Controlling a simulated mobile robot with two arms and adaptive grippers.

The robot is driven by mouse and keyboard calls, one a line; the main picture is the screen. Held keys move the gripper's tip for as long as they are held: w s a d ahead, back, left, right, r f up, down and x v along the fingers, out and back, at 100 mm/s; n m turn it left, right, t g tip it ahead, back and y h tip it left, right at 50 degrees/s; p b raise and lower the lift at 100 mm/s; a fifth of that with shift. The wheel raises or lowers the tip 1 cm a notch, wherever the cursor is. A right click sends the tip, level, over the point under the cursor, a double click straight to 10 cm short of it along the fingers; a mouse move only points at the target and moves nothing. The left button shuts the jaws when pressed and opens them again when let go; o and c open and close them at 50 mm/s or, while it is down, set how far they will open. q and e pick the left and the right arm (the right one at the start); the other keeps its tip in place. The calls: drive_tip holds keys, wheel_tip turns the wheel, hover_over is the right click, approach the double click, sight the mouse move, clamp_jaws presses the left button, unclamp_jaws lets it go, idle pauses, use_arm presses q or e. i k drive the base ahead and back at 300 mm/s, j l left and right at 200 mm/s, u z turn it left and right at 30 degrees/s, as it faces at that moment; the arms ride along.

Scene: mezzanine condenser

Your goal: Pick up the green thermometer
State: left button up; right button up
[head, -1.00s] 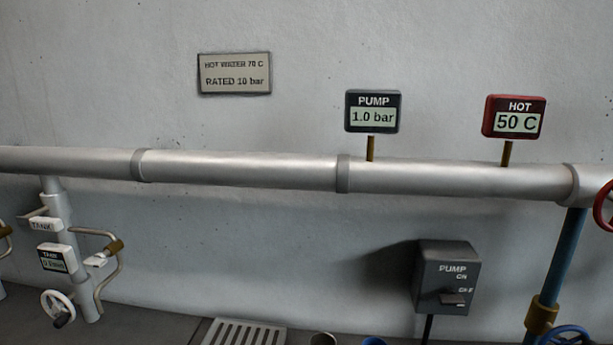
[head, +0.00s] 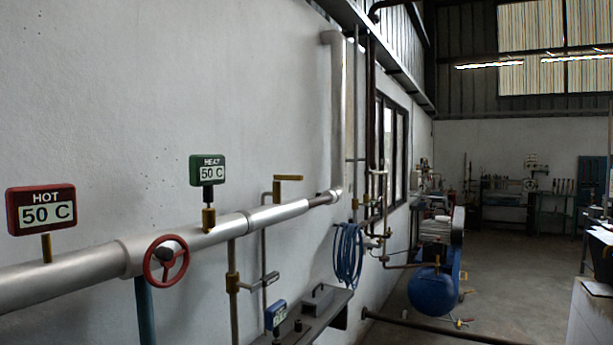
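The green thermometer (head: 208,171) stands upright on top of the silver wall pipe, left of centre in the head view. It has a green housing marked HEAT, a pale display reading 50 C and a short brass stem seated in a brass fitting on the pipe. Nothing covers it. Neither of my grippers is in view.
A red thermometer (head: 41,209) marked HOT and a red valve wheel (head: 166,260) are to its left on the silver pipe (head: 75,272). A grey shelf (head: 325,313) with a blue gauge (head: 276,314) is below. A blue hose (head: 348,256) hangs on the wall. Open floor (head: 500,280) lies right.

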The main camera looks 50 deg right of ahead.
sight(207, 171)
drive_tip(key=z, duration=1)
drive_tip(key=i+l, duration=0.1)
drive_tip(key=l, duration=0.2)
drive_tip(key=i+l+u, duration=0.15)
drive_tip(key=l, duration=0.4)
drive_tip(key=i+u, duration=0.05)
